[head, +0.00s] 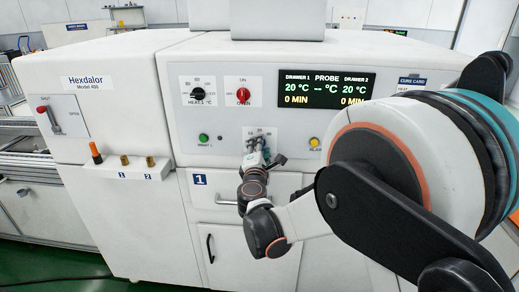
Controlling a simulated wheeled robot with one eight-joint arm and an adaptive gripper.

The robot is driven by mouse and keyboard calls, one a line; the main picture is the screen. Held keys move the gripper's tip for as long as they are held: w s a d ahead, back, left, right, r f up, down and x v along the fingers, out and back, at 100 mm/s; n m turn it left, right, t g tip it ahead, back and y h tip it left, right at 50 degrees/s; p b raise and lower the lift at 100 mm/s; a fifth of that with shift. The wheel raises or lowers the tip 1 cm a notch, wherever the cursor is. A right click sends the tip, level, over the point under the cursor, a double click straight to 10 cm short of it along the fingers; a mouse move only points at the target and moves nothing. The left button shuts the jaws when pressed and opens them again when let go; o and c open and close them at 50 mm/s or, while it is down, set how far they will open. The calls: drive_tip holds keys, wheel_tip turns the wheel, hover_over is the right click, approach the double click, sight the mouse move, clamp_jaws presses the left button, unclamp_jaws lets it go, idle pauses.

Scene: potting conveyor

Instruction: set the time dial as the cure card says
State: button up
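The time dial's white label plate (247,134) shows low on the machine's front panel, with small markings along its top. My gripper (257,146) is in front of this plate and hides the dial itself, so its setting cannot be read. I cannot tell whether my fingers touch the dial, or whether they are open or shut. The cure card (411,80) is at the right of the panel; only its blue header shows, and my arm covers the text below.
The display (326,88) reads 20 °C and 0 MIN for both drawers. A black heat knob (198,94) and a red oven knob (243,95) sit above my gripper. A green button (204,137) and a yellow one (314,142) flank it. Drawer 1's handle (228,201) is below.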

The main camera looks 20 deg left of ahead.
drive_tip(key=shift+f+m, duration=0.1)
drive_tip(key=shift+m, duration=1.9)
drive_tip(key=o, duration=1.1)
drive_tip(key=shift+c, duration=0.2)
drive_tip(key=v, duration=1.2)
